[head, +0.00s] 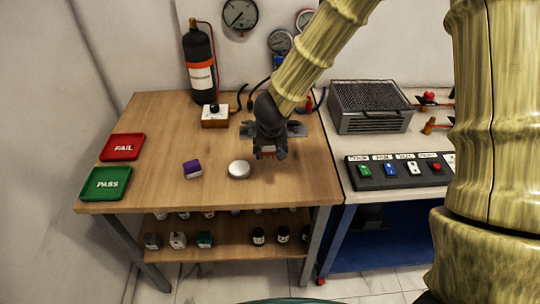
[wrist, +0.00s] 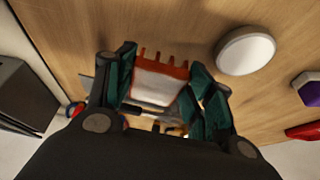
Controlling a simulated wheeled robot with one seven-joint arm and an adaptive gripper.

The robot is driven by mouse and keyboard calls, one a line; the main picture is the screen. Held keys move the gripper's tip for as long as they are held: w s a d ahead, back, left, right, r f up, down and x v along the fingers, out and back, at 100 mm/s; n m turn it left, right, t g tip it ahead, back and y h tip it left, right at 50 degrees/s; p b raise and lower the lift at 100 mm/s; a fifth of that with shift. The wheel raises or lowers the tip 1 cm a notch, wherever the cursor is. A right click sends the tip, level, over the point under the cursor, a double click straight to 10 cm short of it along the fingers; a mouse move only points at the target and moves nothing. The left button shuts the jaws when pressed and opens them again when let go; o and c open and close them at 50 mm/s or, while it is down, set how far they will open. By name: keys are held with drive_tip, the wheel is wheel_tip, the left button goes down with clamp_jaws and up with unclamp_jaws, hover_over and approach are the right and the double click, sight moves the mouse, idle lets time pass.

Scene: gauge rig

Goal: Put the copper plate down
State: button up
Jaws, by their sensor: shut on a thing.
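My gripper (head: 269,154) is over the right part of the wooden workbench (head: 150,130), pointing down. Its fingers are shut on the copper plate (wrist: 161,82), which shows between them in the wrist view as a pale face with copper-orange edges and short prongs along one side. In the head view only a small orange-and-white bit of the plate (head: 268,151) shows between the fingertips. Wood shows past the plate in the wrist view. I cannot tell whether the plate touches the bench top.
A round silver-white disc (head: 239,169) lies left of my gripper, and a purple-and-white box (head: 192,169) beyond it. Red FAIL (head: 123,147) and green PASS (head: 106,184) trays sit at the left edge. A grey fixture (head: 296,130) is partly hidden behind my gripper.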

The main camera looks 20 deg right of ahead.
sight(270, 153)
drive_tip(key=shift+f, duration=1.7)
drive_tip(key=shift+f, duration=0.1)
drive_tip(key=o, duration=1.3)
